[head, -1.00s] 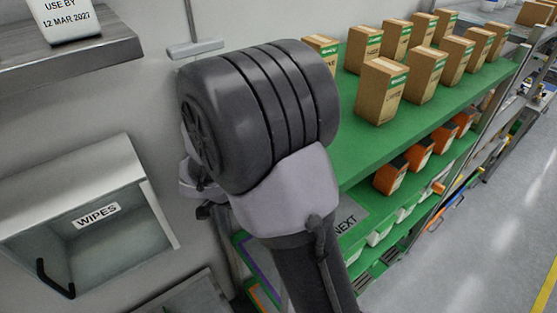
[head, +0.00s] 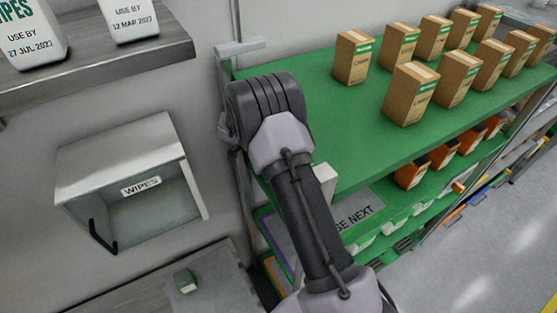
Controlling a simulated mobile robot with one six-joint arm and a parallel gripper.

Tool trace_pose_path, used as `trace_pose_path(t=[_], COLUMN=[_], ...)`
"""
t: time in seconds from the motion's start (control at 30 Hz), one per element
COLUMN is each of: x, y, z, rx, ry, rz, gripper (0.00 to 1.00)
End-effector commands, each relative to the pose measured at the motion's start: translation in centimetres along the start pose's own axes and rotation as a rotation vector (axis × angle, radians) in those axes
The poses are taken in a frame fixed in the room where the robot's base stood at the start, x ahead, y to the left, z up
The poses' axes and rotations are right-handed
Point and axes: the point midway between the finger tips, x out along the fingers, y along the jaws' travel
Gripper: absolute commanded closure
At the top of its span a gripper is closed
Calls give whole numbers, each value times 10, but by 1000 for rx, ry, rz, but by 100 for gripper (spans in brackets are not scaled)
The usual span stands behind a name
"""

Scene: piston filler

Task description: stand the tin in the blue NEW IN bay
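I cannot make out for certain which thing is the tin. A small item with a green top (head: 185,281) stands on a grey surface at the lower left in the head view. No blue bay marked NEW IN shows. A grey label ending in "SE NEXT" (head: 356,213) lies on a lower level of the green rack, partly behind my arm. My arm crosses the middle of the view. My gripper does not show, so I cannot see whether it holds anything.
The green shelf (head: 345,125) holds several cardboard boxes (head: 411,94), with orange bins (head: 411,172) below. White WIPES containers (head: 34,36) stand on a grey wall shelf (head: 100,69). A metal box labelled WIPES (head: 125,150) hangs below it. Open floor lies at right.

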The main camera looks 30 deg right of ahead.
Motion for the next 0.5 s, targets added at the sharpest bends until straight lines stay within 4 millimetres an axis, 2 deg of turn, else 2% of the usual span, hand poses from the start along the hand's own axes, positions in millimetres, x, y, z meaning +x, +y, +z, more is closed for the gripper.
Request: trace_pose_path(t=[0.1,0.43,0.47,0.5], x=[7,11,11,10], y=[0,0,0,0], z=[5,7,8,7], rx=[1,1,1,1], ry=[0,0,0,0], rz=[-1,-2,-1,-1], gripper=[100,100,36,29])
